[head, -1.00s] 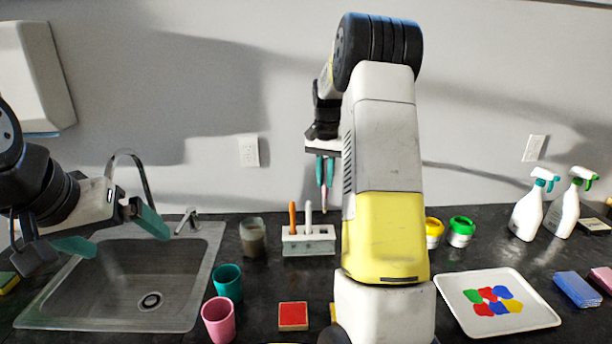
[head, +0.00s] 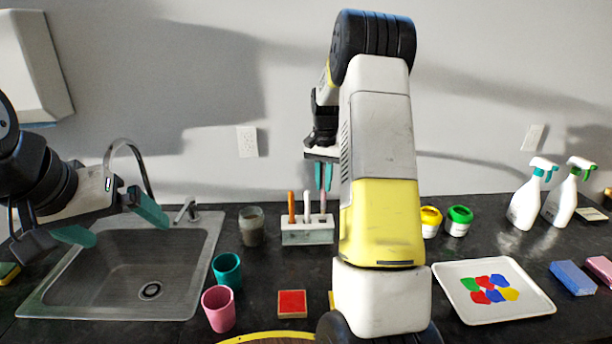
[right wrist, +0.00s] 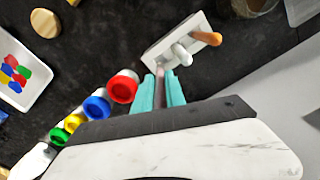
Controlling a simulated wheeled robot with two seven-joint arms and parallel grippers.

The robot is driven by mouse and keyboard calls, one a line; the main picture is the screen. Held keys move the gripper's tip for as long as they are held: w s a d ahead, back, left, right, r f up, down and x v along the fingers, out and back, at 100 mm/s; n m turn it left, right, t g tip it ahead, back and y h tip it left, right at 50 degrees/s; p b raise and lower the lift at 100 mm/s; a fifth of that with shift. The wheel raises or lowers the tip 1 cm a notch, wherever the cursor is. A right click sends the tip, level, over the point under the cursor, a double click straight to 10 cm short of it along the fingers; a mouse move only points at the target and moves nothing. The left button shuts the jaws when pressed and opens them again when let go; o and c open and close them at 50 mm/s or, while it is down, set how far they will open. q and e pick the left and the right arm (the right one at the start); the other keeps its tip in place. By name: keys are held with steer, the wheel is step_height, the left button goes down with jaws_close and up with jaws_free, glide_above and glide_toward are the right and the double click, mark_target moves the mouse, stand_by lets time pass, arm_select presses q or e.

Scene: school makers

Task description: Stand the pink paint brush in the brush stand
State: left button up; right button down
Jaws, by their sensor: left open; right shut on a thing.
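The brush stand (head: 306,238) is a pale block on the dark counter, with an orange brush (head: 291,208) and a white brush (head: 307,207) upright in it. The pink paint brush (head: 322,205) hangs nearly upright between the teal fingers of my right gripper (head: 322,178), its lower end at the right part of the stand. I cannot tell how deep it sits in a hole. In the right wrist view, my right gripper (right wrist: 162,90) is shut on the brush, beside the stand (right wrist: 165,50). My left gripper (head: 112,222) is open and empty above the sink.
The sink (head: 125,265) is at left, with a teal cup (head: 227,270) and a pink cup (head: 218,309) beside it. A murky jar (head: 251,228) stands left of the stand. Paint pots (head: 458,222), a paint tray (head: 455,293) and spray bottles (head: 528,200) are at right.

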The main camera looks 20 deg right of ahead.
mark_target(323, 197)
steer(key=shift+f, duration=3.7)
